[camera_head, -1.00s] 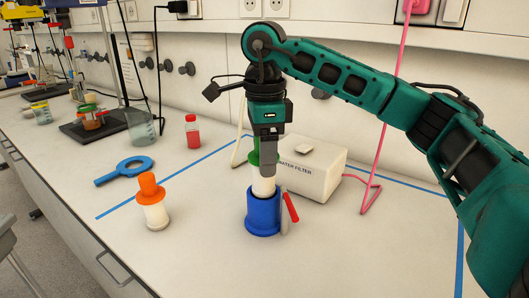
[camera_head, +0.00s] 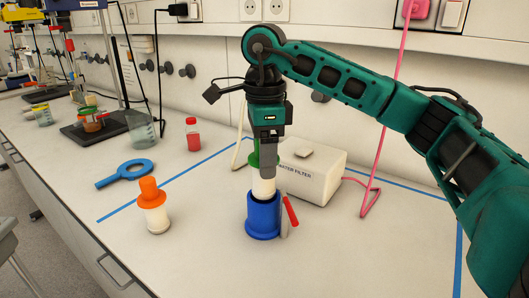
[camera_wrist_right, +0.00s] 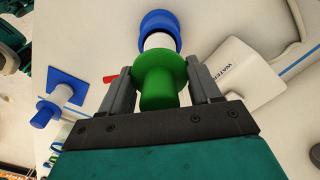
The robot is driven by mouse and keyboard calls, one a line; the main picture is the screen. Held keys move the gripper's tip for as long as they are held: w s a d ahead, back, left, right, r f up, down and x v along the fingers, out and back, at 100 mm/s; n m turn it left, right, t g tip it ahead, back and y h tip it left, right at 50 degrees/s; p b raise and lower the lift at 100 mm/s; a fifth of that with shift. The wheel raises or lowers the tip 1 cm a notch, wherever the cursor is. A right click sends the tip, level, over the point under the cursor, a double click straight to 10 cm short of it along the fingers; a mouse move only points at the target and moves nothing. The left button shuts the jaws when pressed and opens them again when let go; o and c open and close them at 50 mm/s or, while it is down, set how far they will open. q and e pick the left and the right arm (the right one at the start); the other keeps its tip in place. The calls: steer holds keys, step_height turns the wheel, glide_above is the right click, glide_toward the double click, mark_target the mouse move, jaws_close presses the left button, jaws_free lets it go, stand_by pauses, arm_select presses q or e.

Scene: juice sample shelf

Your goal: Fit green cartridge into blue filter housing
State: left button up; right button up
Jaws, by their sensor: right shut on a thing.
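The green cartridge has a white body (camera_head: 264,187) and a green flanged cap; the cap (camera_wrist_right: 158,78) fills the middle of the right wrist view. My right gripper (camera_head: 268,165) is shut on the cartridge and holds it upright over the blue filter housing (camera_head: 263,217). The lower end of the white body is at the housing's mouth, with dark opening showing around it. How deep it sits is hidden. In the right wrist view the housing (camera_wrist_right: 158,20) shows beyond the cap. My left gripper is not in view.
A white water filter box (camera_head: 312,180) stands right behind the housing, and a red-handled item (camera_head: 291,212) is close on its right. An orange-capped cartridge (camera_head: 152,205) stands left. A blue ring wrench (camera_head: 125,173) and a red bottle (camera_head: 192,135) are further back. The bench's front left is clear.

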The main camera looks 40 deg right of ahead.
mark_target(265, 182)
steer(key=shift+f+b, duration=2.15)
steer(key=shift+f, duration=1.3)
stand_by(0.4)
steer(key=shift+r, duration=0.15)
steer(key=shift+r+p, duration=0.15)
steer(key=shift+p, duration=0.2)
steer(key=shift+r+p, duration=2.5)
steer(key=shift+r, duration=0.7)
steer(key=o, duration=1.2)
